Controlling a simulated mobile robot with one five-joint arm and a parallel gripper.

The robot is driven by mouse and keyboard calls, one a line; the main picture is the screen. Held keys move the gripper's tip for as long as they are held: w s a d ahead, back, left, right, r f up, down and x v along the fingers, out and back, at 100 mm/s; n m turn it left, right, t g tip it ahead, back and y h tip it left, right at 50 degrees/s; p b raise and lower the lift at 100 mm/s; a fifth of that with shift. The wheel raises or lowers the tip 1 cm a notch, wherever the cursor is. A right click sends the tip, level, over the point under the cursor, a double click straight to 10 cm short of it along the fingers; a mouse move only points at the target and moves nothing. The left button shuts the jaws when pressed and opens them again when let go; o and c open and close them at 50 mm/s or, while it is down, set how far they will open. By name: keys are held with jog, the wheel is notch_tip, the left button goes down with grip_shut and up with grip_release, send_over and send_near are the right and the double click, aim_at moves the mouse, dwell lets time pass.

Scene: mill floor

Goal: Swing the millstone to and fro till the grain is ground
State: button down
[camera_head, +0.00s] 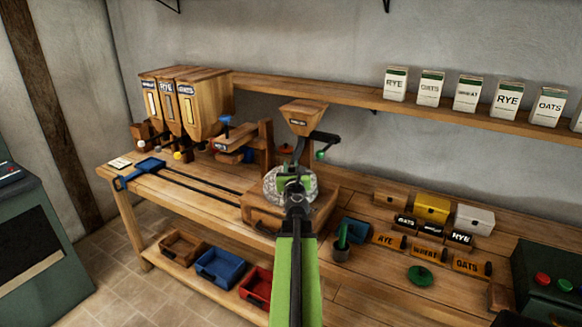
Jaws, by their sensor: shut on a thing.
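The grey speckled millstone (307,182) sits on a wooden mill base (262,214) in the middle of the bench. My green arm reaches up from the bottom, and my gripper (292,186) is over the millstone, shut on it. The gripper hides the grasped part, so I cannot tell its exact shape. A wooden hopper (303,112) stands above and behind the stone, with a dark crank arm with a green knob to its right. I cannot see any grain on or around the stone.
Labelled grain bins (205,100) stand at the back left. A blue-ended slide (150,167) lies on dark rails. A dark cup (342,247), a green lid (420,275) and labelled blocks (428,250) are on the right. A control box (545,290) stands at far right.

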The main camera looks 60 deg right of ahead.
jog(key=shift+s+d, duration=0.2)
jog(key=shift+d, duration=0.05)
jog(key=c, duration=1.2)
grip_release()
jog(key=shift+s, duration=0.1)
